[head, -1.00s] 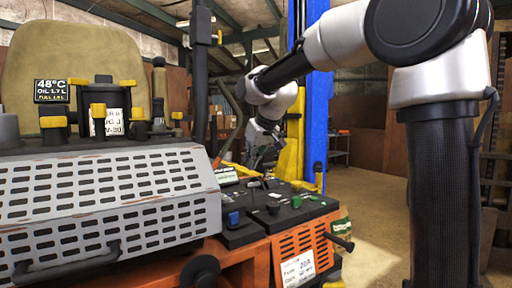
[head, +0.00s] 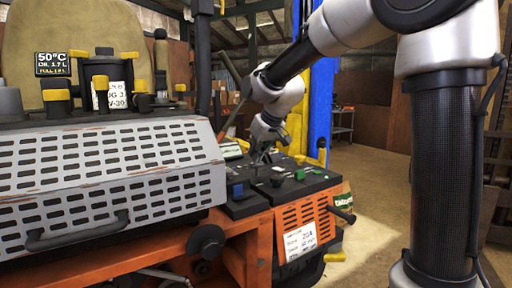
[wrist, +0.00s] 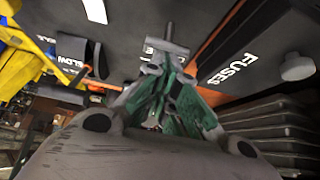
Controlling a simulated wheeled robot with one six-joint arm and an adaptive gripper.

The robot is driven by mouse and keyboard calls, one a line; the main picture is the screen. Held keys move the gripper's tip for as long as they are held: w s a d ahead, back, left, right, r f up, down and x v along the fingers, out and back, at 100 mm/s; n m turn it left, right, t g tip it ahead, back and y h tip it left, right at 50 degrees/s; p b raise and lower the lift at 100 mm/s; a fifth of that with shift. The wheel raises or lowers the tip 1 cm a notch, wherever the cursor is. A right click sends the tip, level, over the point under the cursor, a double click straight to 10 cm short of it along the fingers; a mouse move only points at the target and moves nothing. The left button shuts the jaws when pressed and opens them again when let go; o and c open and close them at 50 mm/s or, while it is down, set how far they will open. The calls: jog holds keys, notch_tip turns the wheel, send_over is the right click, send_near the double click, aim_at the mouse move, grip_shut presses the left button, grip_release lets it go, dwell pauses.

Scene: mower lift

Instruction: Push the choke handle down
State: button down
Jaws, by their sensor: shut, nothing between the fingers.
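My gripper (wrist: 163,72) is shut, and its green-lined fingers come together just below a grey T-shaped handle (wrist: 168,42) in the wrist view. This handle looks like the choke handle, but its label is mostly hidden. The fingertips overlap the handle's lower edge in the picture, and I cannot tell whether they touch it. In the head view my gripper (head: 261,155) is low over the far part of the dark control panel (head: 240,208). The handle cannot be made out there.
A panel part marked FUSES (wrist: 235,70) with a round pale knob (wrist: 297,67) lies on the right in the wrist view. Blue (head: 237,191) and green (head: 299,175) controls stand on the panel. A slotted grey cover (head: 110,165) is on the left. Open floor lies to the right.

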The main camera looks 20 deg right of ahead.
jog(key=shift+s+f, duration=0.1)
jog(key=shift+f, duration=0.05)
notch_tip(320, 180, up, 4)
notch_tip(320, 180, up, 8)
jog(key=r, duration=0.1)
send_over(255, 175)
jog(key=s+d, duration=0.2)
jog(key=s, duration=0.2)
jog(key=shift+f, duration=0.25)
jog(key=shift+s, duration=0.1)
